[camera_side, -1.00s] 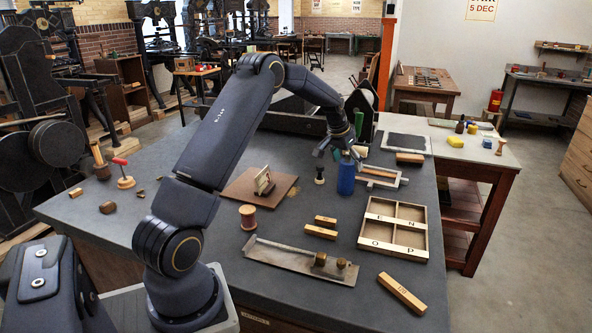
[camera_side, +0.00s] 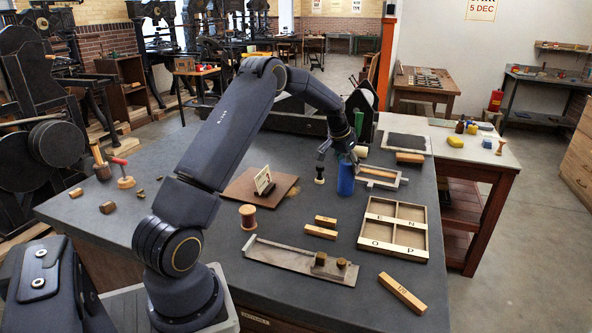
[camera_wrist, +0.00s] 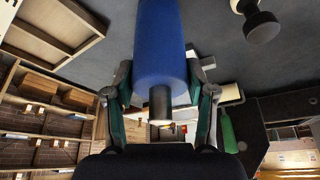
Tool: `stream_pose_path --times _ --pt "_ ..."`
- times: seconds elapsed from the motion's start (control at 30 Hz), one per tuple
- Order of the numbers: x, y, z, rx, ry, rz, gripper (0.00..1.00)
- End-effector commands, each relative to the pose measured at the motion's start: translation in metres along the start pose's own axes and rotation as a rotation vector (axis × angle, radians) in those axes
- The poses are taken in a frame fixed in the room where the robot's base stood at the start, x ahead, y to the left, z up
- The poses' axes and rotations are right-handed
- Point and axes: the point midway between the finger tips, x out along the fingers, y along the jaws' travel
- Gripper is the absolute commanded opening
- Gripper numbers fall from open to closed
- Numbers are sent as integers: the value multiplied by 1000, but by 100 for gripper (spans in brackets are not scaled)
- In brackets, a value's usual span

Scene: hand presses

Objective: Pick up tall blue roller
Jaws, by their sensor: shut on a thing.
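The tall blue roller (camera_side: 346,180) stands upright on the grey bench, right of centre in the side view. In the wrist view its blue body (camera_wrist: 160,40) fills the top middle, with a grey stub at the end near the camera. My gripper (camera_side: 344,160) comes down over the roller's upper part. In the wrist view its two fingers (camera_wrist: 160,82) lie on either side of the roller and are shut on it. In the side view the roller's foot looks to be at the bench top; I cannot see any gap under it.
A small black stamp (camera_side: 319,174) stands just left of the roller. A metal frame with a wooden bar (camera_side: 379,176) lies close on its right. A divided wooden tray (camera_side: 394,229) and wooden blocks (camera_side: 321,231) lie nearer the front. A brown board (camera_side: 240,192) is to the left.

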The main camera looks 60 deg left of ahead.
Motion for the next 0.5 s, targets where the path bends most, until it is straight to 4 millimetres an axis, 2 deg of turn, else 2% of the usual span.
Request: stream_pose_path --times 0.03,0.17,0.5 --pt "0 0 0 0 0 0 12" --pt "0 0 0 0 0 0 0" --pt "-5 0 -3 0 5 -1 0"
